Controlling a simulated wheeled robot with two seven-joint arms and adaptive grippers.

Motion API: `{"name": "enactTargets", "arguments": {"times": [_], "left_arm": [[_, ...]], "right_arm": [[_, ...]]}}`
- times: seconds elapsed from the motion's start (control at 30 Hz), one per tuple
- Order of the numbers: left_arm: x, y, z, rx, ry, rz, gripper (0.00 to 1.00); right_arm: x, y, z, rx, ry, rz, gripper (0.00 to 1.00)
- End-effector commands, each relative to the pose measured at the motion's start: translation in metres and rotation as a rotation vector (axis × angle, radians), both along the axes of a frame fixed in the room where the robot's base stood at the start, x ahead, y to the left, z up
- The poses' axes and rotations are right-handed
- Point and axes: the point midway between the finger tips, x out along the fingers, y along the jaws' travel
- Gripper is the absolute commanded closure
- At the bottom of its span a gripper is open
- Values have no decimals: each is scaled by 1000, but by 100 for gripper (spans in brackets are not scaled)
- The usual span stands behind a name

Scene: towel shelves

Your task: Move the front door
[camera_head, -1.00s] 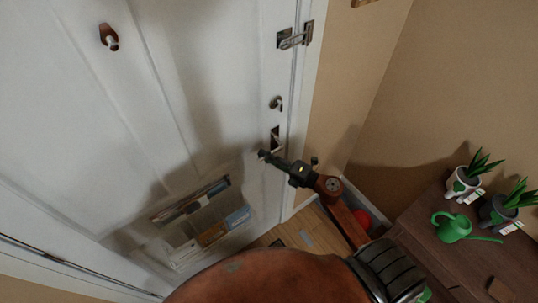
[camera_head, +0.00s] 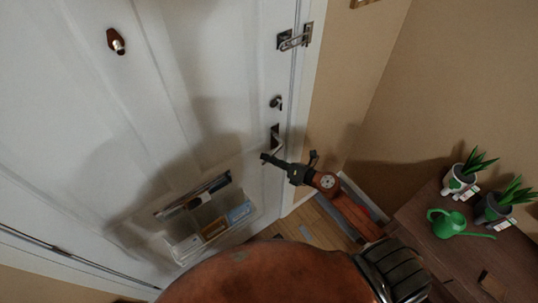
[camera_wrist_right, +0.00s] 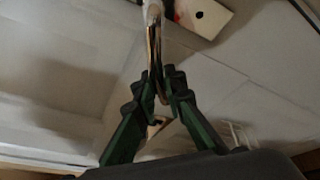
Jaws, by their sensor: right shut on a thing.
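The white front door (camera_head: 225,70) fills the left and middle of the head view. Its lever handle (camera_head: 275,138) sits near the right edge, below a small lock knob (camera_head: 276,102). My right gripper (camera_head: 268,158) is at the handle, its arm coming in from the lower right. In the right wrist view, the green and black fingers (camera_wrist_right: 165,90) are closed about the metal handle (camera_wrist_right: 154,45). The fingers partly hide the handle in both views. Whether the door stands ajar is hard to tell. My left gripper is out of view.
A latch (camera_head: 292,39) is high on the door edge. A mail basket (camera_head: 210,220) hangs low on the door. A brown cabinet (camera_head: 440,255) at right holds a green watering can (camera_head: 450,224) and potted plants (camera_head: 462,180). A beige wall (camera_head: 430,90) stands behind it.

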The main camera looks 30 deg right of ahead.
Motion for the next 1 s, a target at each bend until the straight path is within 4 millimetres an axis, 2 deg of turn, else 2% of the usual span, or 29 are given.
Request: {"name": "enactTargets", "arguments": {"times": [0.3,0.8,0.9,1.0], "left_arm": [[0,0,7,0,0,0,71],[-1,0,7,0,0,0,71],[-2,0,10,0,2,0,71],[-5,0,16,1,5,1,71]], "right_arm": [[2,-6,-3,-96,-21,-5,100],[2,-7,-3,-104,-24,-7,100],[-4,-4,-3,-104,-22,-8,100],[-21,4,-5,-102,-18,-17,100]]}}
